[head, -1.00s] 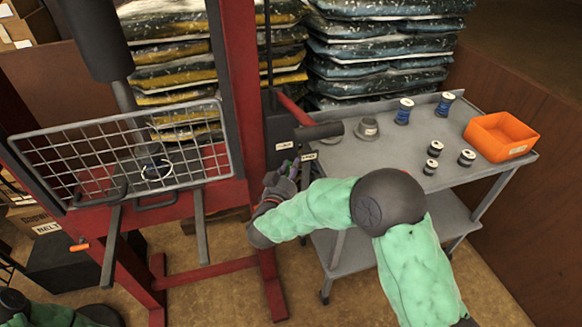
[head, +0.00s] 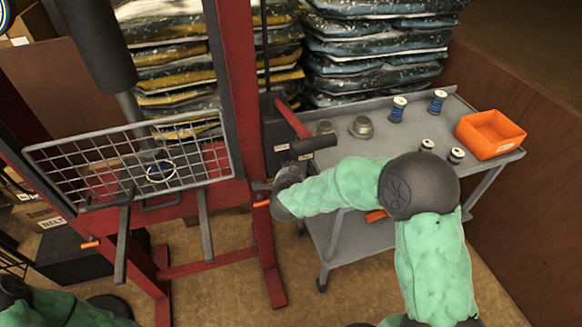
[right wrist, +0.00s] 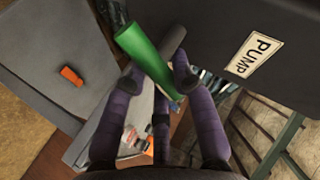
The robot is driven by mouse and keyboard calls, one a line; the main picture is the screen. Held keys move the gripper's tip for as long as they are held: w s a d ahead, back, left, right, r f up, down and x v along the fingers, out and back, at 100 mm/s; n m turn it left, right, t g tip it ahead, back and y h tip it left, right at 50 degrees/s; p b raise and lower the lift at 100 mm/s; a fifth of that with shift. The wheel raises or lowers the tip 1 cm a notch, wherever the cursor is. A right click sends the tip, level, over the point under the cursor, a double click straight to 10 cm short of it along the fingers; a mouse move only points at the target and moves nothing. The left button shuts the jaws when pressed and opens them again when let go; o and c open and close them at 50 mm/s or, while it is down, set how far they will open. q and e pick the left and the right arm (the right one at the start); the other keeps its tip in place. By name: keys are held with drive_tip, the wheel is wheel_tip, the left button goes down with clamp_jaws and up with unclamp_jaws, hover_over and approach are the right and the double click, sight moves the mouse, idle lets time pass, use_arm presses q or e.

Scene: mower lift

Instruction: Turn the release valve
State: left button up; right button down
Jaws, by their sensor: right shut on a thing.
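A dark pump box (head: 275,140) stands beside the right red post of the press. It also shows in the right wrist view with a PUMP label (right wrist: 254,55). A green handle (right wrist: 142,50) sticks out next to the pump box; I take it to be the release valve's handle. My right gripper (right wrist: 158,80) has its purple fingers closed around this handle. In the head view my right gripper (head: 276,192) is low in front of the pump, and its fingertips and the green handle are hidden there. My left gripper is out of view.
A red press (head: 232,100) with a wire mesh guard (head: 130,165) stands at left. A grey cart (head: 335,170) at right holds several spools, round metal parts and an orange bin (head: 490,134). Stacked bags fill the back.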

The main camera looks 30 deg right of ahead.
drive_tip(key=shift+d+f+m+y+b, duration=0.1)
drive_tip(key=shift+f+m+y+b, duration=0.1)
drive_tip(key=shift+m+y+b, duration=0.25)
drive_tip(key=shift+f+m+y+b, duration=0.2)
drive_tip(key=shift+m+y+b, duration=0.35)
drive_tip(key=shift+m+y, duration=0.1)
drive_tip(key=b, duration=0.1)
drive_tip(key=m+y+b, duration=0.1)
drive_tip(key=shift+f+y+b, duration=0.2)
drive_tip(key=shift+y+b, duration=0.1)
drive_tip(key=shift+b, duration=0.1)
drive_tip(key=shift+m+y+b, duration=0.3)
drive_tip(key=shift+m+b, duration=0.1)
drive_tip(key=shift+b, duration=0.15)
drive_tip(key=c, duration=1)
unclamp_jaws()
drive_tip(key=shift+r, duration=0.15)
